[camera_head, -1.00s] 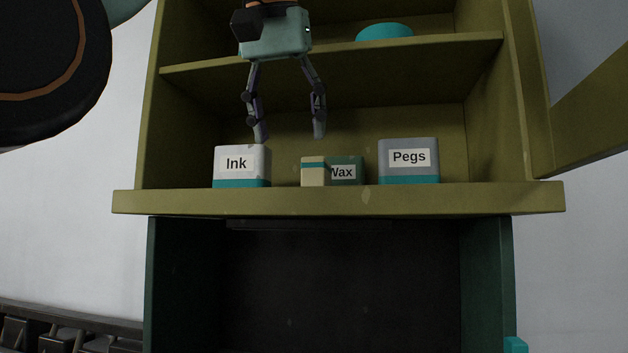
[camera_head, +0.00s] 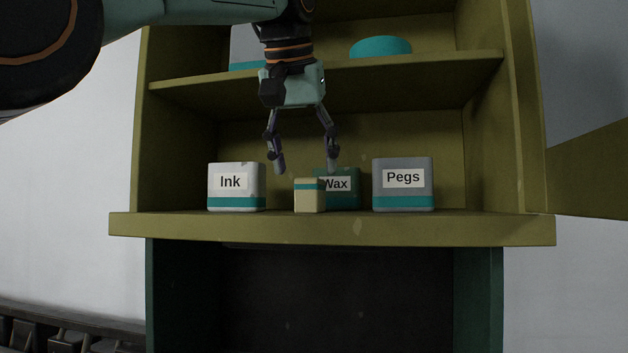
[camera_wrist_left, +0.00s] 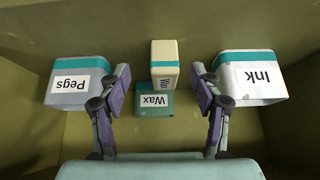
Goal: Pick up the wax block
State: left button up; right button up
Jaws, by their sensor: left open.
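In the left wrist view the wax block (camera_wrist_left: 153,109) shows upside down between the two fingers, beside the cream block (camera_wrist_left: 165,66). No contact shows. My right gripper is not in view.
The Ink block (camera_head: 236,187) stands at left and the Pegs block (camera_head: 403,186) at right on the same shelf (camera_head: 330,230). An upper shelf (camera_head: 420,68) holds a teal round thing (camera_head: 380,47). An open door (camera_head: 590,170) is at right.

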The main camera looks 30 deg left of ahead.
aim_at(311, 187)
pick_arm(q)
jog(key=shift+w+a+r+p, duration=0.1)
jog(key=shift+w+a+p, duration=0.8)
jog(key=shift+p, duration=0.6)
jog(key=shift+w, duration=0.15)
jog(key=shift+w+d+p, duration=0.3)
jog(key=shift+w+p, duration=0.25)
jog(key=shift+w, duration=0.3)
jog(key=x, duration=0.5)
jog(key=shift+w+a+r, duration=0.1)
jog(key=shift+w+a, duration=0.05)
jog(key=shift+a, duration=0.25)
jog(key=shift+w+f, duration=0.25)
jog(key=shift+f, duration=0.05)
jog(key=shift+d, duration=0.25)
jog(key=shift+s+r, duration=0.1)
jog(key=shift+c, duration=0.5)
jog(key=shift+a, duration=0.25)
jog(key=c, duration=0.6)
jog(key=shift+d, duration=0.15)
jog(key=c, duration=0.6)
